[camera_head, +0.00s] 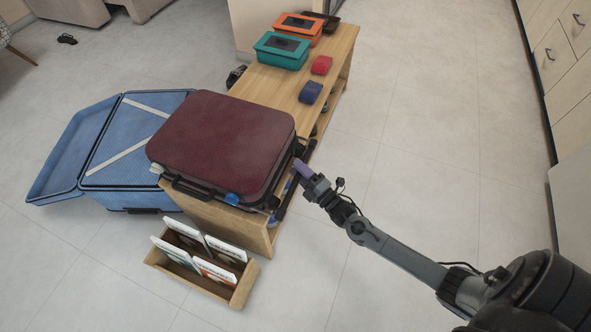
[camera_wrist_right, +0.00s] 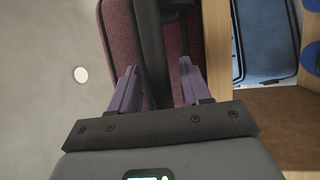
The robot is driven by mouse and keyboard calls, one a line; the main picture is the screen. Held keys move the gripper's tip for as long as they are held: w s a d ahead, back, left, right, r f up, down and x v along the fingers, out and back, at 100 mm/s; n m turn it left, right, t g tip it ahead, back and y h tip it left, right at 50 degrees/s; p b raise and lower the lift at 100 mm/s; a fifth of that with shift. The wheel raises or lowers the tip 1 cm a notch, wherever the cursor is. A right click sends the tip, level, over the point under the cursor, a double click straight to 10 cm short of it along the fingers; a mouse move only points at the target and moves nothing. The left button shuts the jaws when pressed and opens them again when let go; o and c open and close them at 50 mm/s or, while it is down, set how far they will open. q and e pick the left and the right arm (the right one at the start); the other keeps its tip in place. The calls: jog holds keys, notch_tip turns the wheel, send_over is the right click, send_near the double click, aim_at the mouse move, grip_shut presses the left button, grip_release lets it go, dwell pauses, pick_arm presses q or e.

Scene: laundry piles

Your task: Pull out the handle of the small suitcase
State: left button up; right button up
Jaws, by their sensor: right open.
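The small maroon suitcase (camera_head: 222,140) lies flat on the wooden bench, its black carry handle (camera_head: 192,188) on the near side. It also shows in the right wrist view (camera_wrist_right: 120,35). My right gripper (camera_head: 303,170) is at the suitcase's right side, its purple fingers pointing toward it. In the right wrist view my right gripper (camera_wrist_right: 158,68) is open. A black bar (camera_wrist_right: 150,40) runs between the fingers in that view; it looks like part of the suitcase handle, but I cannot tell whether the fingers touch it. My left gripper is not in view.
An open blue suitcase (camera_head: 125,135) lies on the floor to the left. The bench (camera_head: 275,88) carries teal (camera_head: 281,50) and orange (camera_head: 299,27) boxes and small red and blue items. A wooden rack (camera_head: 244,287) stands in front. The floor to the right is clear up to the cabinets.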

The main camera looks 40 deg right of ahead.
jog(key=shift+x, duration=0.75)
grip_shut()
